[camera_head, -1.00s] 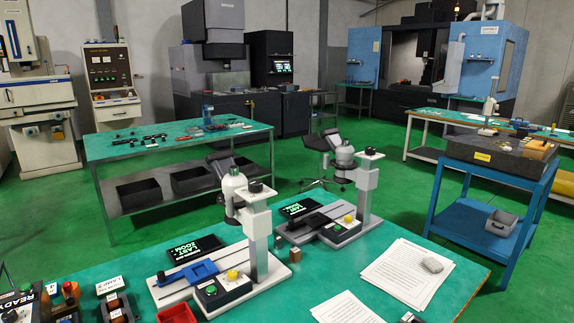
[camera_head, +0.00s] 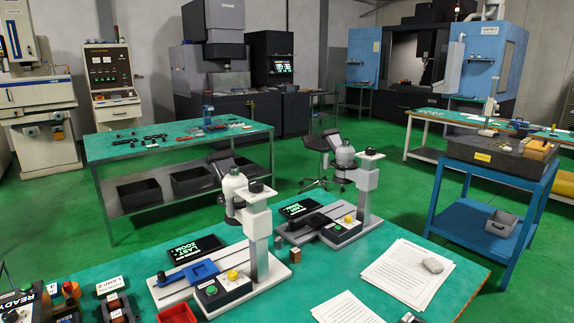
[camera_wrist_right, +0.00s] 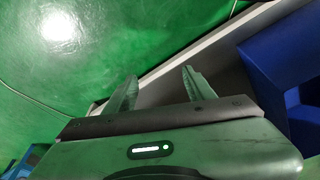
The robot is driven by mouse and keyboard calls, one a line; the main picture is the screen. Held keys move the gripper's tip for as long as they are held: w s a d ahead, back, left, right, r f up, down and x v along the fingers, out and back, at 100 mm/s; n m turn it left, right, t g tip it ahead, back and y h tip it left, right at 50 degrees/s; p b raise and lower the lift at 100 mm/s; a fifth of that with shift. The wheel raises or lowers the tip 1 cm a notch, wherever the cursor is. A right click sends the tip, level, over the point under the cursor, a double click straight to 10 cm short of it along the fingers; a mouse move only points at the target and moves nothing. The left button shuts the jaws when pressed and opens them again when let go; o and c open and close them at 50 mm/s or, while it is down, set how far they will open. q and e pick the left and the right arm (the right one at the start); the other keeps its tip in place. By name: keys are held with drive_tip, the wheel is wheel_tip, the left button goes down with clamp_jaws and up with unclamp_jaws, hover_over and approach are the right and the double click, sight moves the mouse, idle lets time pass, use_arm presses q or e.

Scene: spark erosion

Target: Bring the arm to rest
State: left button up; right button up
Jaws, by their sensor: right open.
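My right gripper (camera_wrist_right: 160,88) shows in the right wrist view, with its two pale green fingers spread apart and nothing held between them. A long grey edge (camera_wrist_right: 215,45) passes behind the fingertips, with glossy green floor (camera_wrist_right: 90,45) to its left. A blue block-like part (camera_wrist_right: 285,70) stands at the right of that view. I cannot tell how far the fingers are from the edge. Neither gripper is clearly visible in the head view, and my left gripper is out of sight.
The near green table (camera_head: 400,235) carries two measuring stands (camera_head: 258,240) (camera_head: 368,190), black displays (camera_head: 195,248), paper sheets (camera_head: 405,275) and small boxes (camera_head: 115,308) at the left. A blue cart (camera_head: 490,190) stands at the right. Green floor (camera_head: 400,195) lies open between the tables.

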drive_tip(key=s+d+f+g, duration=0.1)
drive_tip(key=s+d+f, duration=0.2)
drive_tip(key=s+f, duration=1.6)
wheel_tip(320, 180, down, 4)
drive_tip(key=shift+d+r+g, duration=0.2)
drive_tip(key=shift+g, duration=0.1)
